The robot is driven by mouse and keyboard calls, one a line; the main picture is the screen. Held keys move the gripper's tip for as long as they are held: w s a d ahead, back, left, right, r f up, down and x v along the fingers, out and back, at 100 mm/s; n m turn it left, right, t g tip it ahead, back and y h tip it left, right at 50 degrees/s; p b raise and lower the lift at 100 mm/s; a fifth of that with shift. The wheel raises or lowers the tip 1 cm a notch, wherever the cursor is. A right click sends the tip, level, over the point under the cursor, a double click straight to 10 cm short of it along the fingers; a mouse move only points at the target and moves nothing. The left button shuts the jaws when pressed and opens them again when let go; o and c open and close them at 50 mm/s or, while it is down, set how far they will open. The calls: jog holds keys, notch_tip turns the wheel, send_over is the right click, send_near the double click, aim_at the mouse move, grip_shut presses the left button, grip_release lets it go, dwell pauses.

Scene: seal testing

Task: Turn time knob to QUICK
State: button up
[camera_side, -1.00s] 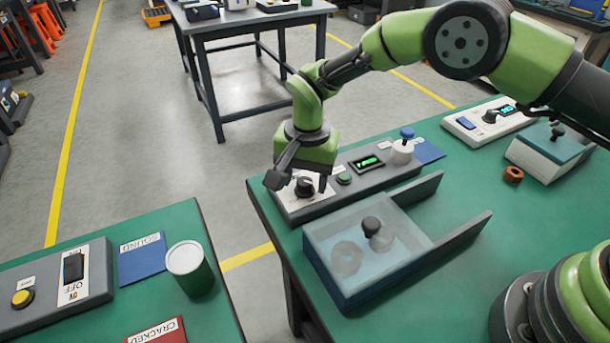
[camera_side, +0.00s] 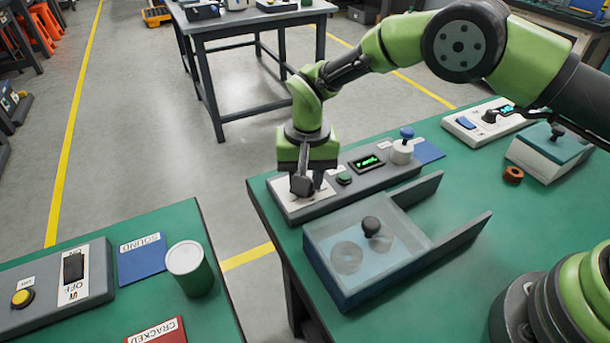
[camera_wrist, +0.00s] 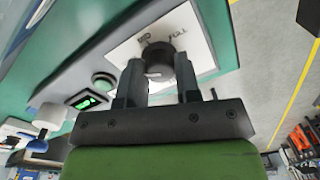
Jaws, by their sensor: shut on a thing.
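The time knob (camera_wrist: 158,62) is a dark round knob on a white label plate (camera_wrist: 203,52) at the left end of a grey control box (camera_side: 325,203). In the wrist view the plate shows "FULL" at the upper right and a partly hidden word at the upper left. My gripper (camera_wrist: 160,75) is shut on the knob, one finger on each side. A pale mark shows on the knob's near face; which word it points to is unclear. In the side view my gripper (camera_side: 303,190) is over the plate and mostly hides the knob.
On the same box are a green button (camera_side: 344,179), a lit green display (camera_side: 367,163) and a white knob with a blue top (camera_side: 402,150). A clear-lidded tank (camera_side: 365,245) stands close in front. A blue pad (camera_side: 428,151) lies beyond the box.

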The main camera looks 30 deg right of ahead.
jog(key=shift+n, duration=0.4)
jog(key=o, duration=0.9)
notch_tip(320, 180, up, 10)
jog(key=shift+d, duration=0.15)
